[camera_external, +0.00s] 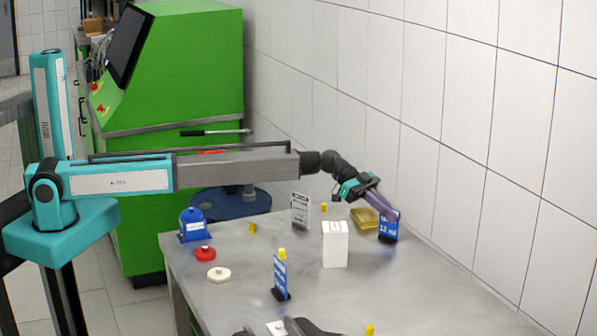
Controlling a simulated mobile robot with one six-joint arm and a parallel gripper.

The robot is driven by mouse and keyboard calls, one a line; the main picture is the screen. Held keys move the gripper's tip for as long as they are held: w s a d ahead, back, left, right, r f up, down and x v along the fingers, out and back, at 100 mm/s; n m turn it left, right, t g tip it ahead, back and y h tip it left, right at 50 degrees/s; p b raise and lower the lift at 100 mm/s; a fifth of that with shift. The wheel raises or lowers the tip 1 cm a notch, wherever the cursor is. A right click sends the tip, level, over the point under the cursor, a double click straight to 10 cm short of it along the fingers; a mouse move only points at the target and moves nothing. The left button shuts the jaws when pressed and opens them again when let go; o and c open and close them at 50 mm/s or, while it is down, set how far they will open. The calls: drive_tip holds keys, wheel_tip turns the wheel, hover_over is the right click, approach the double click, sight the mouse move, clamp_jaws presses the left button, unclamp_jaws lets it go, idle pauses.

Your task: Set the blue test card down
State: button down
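A blue test card (388,231) with white lettering, apparently "12 ml", is at the far right of the metal table, near the tiled wall. My gripper (389,214) reaches down to it from the upper left, and its purple fingers overlap the card's upper edge. The gripper appears shut on the card. The card is roughly upright, with its lower edge at or just above the table top; I cannot tell whether it touches. The fingers hide its top.
A gold tray-like block (364,219) lies just left of the card. A white box (335,245), a grey label card (300,211) and another blue card (280,276) in a dark stand are farther left. The metal table (430,285) is clear toward the front right.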

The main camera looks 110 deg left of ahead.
drive_tip(key=c, duration=2)
unclamp_jaws()
drive_tip(key=shift+r, duration=0.1)
drive_tip(key=b+v, duration=0.3)
drive_tip(key=v, duration=0.9)
drive_tip(key=shift+a, duration=0.1)
